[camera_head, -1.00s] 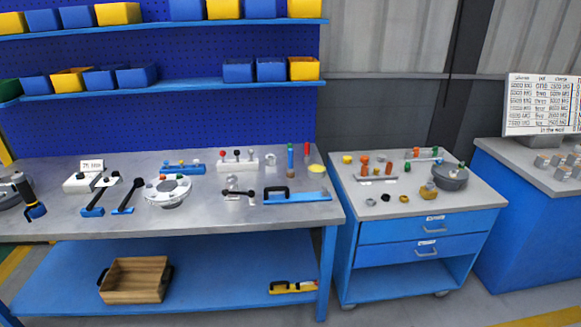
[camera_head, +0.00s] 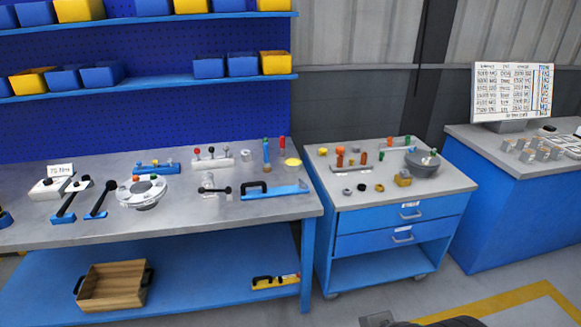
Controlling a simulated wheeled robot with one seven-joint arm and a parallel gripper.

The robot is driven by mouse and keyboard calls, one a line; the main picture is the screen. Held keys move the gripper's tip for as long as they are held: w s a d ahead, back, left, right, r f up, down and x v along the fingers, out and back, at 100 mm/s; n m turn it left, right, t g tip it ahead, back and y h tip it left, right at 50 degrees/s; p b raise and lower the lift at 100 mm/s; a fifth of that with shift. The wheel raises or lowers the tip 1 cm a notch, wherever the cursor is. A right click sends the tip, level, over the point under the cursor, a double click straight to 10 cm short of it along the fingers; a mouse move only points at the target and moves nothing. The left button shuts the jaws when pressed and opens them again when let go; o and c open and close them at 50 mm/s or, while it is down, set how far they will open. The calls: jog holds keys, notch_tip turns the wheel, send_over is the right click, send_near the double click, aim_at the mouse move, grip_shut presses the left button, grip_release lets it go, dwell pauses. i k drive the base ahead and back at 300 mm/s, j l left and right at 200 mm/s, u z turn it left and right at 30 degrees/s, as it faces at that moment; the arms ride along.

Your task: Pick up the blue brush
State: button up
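No bristles can be made out at this distance, so I cannot tell for sure which thing is the blue brush. A long flat blue piece with a black loop handle (camera_head: 285,191) lies near the front right of the grey workbench (camera_head: 190,221). Two black-handled tools with blue ends lie further left: a larger one (camera_head: 65,215) and a slimmer one (camera_head: 96,213). All lie free on the bench top. My gripper's fingers are not in view; only a dark part of my arm shows at the bottom edge, well away from the bench.
A round flanged part (camera_head: 143,199) sits between the tools and the blue piece. A blue drawer cart (camera_head: 385,250) with small parts stands right of the bench. A wooden crate (camera_head: 113,285) sits on the lower shelf. Open floor lies at the lower right.

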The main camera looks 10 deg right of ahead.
aim_at(266, 165)
jog(key=i+u, duration=0.2)
jog(key=i, duration=0.3)
jog(key=i+l+u, duration=0.25)
jog(key=i, duration=0.25)
jog(key=i+l+u, duration=0.2)
jog(key=i, duration=0.3)
jog(key=i+l+u, duration=0.2)
jog(key=i, duration=0.3)
